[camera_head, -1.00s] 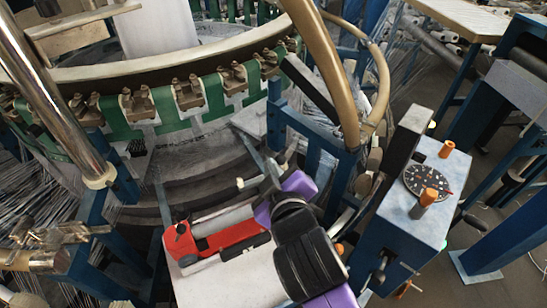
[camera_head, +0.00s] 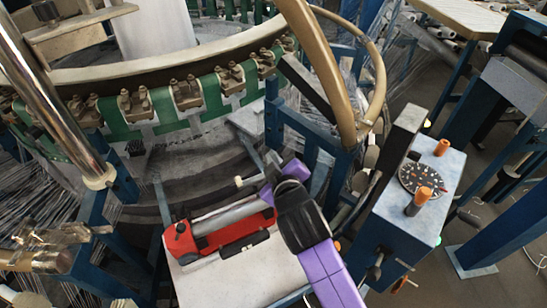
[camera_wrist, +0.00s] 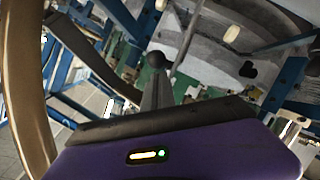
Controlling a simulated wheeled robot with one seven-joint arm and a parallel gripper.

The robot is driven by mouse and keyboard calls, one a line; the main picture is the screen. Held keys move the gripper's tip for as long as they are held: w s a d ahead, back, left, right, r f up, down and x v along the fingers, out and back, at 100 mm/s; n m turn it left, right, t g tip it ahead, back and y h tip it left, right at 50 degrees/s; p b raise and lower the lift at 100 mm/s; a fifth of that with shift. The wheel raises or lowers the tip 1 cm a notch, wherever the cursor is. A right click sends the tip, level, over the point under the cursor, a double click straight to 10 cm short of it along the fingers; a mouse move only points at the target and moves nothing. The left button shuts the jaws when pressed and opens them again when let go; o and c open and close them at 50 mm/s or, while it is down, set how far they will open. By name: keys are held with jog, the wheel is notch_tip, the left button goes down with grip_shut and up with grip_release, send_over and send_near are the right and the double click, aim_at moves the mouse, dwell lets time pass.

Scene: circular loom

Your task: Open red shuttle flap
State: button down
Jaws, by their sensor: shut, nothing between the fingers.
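The red shuttle (camera_head: 184,241) lies on a pale flat plate at the lower middle of the head view. A grey cylinder (camera_head: 231,221) shows along its top. Its red long side (camera_head: 232,234) stands in front of the cylinder with a black bar (camera_head: 244,244) on it. The flap looks swung toward the front, but I cannot tell how far. In the wrist view my gripper's fingers (camera_wrist: 155,62) are together, dark at the tip, with nothing between them. My gripper is above and behind the shuttle's right end, apart from it. The shuttle is not visible in the wrist view.
The pale plate (camera_head: 262,274) is bare in front of the shuttle. A blue control box (camera_head: 412,208) with orange knobs stands to the right. The tan loom ring (camera_head: 150,68) and green band run behind. A tan curved tube (camera_head: 325,70) rises near my arm.

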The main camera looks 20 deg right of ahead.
jog(key=shift+m+y, duration=0.3)
jog(key=shift+m, duration=0.3)
jog(key=d, duration=0.1)
jog(key=d+p, duration=0.2)
jog(key=d, duration=0.1)
jog(key=shift+w+f, duration=0.15)
jog(key=shift+f, duration=0.15)
